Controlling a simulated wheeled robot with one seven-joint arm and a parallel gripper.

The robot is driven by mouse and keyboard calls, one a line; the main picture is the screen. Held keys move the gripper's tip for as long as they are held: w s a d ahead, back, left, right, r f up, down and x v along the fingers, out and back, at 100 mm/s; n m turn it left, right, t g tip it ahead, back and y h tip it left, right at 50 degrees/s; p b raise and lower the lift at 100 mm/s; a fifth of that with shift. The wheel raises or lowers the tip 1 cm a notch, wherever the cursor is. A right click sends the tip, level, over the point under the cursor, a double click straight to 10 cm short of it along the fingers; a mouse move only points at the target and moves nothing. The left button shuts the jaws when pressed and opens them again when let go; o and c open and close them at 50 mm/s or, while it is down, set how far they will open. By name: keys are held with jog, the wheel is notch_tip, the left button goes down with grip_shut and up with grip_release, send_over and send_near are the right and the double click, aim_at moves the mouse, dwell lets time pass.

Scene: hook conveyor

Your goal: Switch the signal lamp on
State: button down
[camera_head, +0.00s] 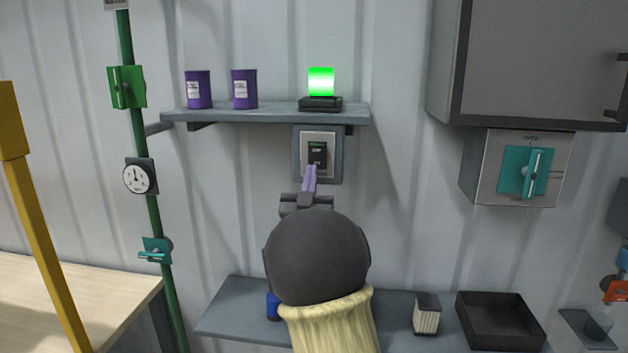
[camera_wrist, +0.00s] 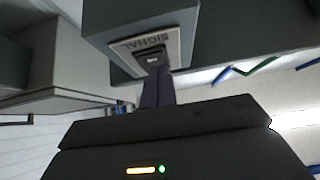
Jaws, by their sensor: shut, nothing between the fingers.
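The signal lamp (camera_head: 321,82) stands on the upper wall shelf and glows bright green on its dark base. Below it on the wall is a switch (camera_head: 318,153) with a black rocker in a grey plate. In the wrist view the switch plate (camera_wrist: 178,45) shows the word SIGNAL. My gripper (camera_head: 311,172) is shut and empty, with its purple fingertips at the lower part of the switch. In the wrist view the fingertips (camera_wrist: 156,74) reach up to the black rocker; I cannot tell whether they touch it.
Two purple cans (camera_head: 221,89) stand on the upper shelf (camera_head: 270,114), left of the lamp. A grey box with a teal handle (camera_head: 525,172) is on the wall at right. The lower shelf (camera_head: 240,313) holds a black tray (camera_head: 500,320). A green pipe (camera_head: 158,225) runs down at left.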

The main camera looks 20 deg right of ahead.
jog(key=d+f+b+v, duration=0.1)
jog(key=b+v, duration=0.7)
jog(key=v, duration=0.4)
jog(key=shift+d+f, duration=0.15)
jog(key=shift+d, duration=0.1)
jog(key=shift+w, duration=0.15)
